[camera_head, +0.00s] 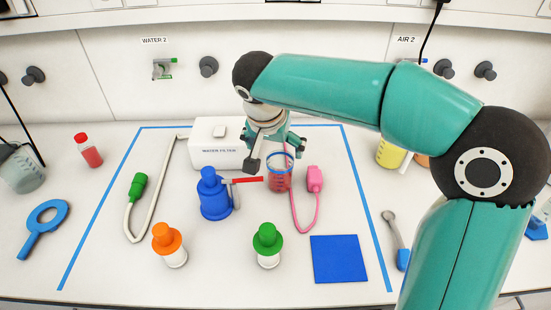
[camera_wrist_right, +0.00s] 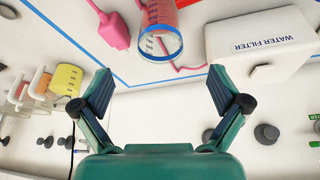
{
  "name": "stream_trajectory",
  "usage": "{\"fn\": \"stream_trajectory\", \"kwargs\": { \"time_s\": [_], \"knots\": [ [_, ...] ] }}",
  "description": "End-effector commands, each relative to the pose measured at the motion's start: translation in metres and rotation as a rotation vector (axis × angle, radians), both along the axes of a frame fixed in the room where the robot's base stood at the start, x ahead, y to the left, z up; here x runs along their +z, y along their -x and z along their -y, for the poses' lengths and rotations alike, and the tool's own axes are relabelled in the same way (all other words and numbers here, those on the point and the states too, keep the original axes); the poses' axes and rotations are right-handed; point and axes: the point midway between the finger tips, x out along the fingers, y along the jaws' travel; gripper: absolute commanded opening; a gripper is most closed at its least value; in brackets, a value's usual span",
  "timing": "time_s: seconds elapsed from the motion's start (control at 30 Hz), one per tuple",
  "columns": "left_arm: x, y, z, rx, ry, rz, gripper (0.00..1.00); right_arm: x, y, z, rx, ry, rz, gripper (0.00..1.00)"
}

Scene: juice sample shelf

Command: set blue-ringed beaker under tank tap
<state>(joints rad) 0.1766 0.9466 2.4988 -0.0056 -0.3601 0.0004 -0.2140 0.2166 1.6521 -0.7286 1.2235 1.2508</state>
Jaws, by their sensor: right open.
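The blue-ringed beaker (camera_head: 280,182) is clear with a blue rim, looks red inside and stands upright right of the tank. It shows at the top of the right wrist view (camera_wrist_right: 158,40). The blue tank (camera_head: 215,200) has a red tap piece (camera_head: 248,180) pointing right, its end close to the beaker's left side. I cannot tell whether the beaker is beneath it. My right gripper (camera_head: 273,150) is open and empty, behind and above the beaker. In the right wrist view its fingers (camera_wrist_right: 161,92) are spread, with the beaker beyond them. My left gripper is not in view.
A white water filter box (camera_head: 216,155) stands behind the tank. A pink device (camera_head: 315,178) with a hose is right of the beaker. Orange-topped (camera_head: 168,245) and green-topped (camera_head: 267,245) bottles stand in front. A blue square (camera_head: 340,259) lies front right.

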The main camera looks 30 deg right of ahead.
Motion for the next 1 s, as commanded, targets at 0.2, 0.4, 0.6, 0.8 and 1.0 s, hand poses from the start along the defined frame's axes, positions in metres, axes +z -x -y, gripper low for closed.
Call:
{"fn": "stream_trajectory", "kwargs": {
  "time_s": [0.2,0.4,0.6,0.8,1.0],
  "knots": [
    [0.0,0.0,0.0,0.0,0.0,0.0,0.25,-0.01,0.024,-0.038,0.044,-0.164,-0.117,0.99],
    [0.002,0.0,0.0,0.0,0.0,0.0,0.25,-0.022,0.058,-0.094,-0.006,-0.569,-0.312,0.99],
    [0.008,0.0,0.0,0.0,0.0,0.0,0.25,-0.012,0.054,-0.092,-0.252,-1.075,-0.403,0.99],
    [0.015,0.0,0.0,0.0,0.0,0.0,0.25,0.0,0.022,-0.006,-0.622,-1.534,-0.276,0.99],
    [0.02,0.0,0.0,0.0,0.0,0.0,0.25,-0.025,0.034,0.102,-0.939,-1.68,-0.111,0.99]
  ]
}}
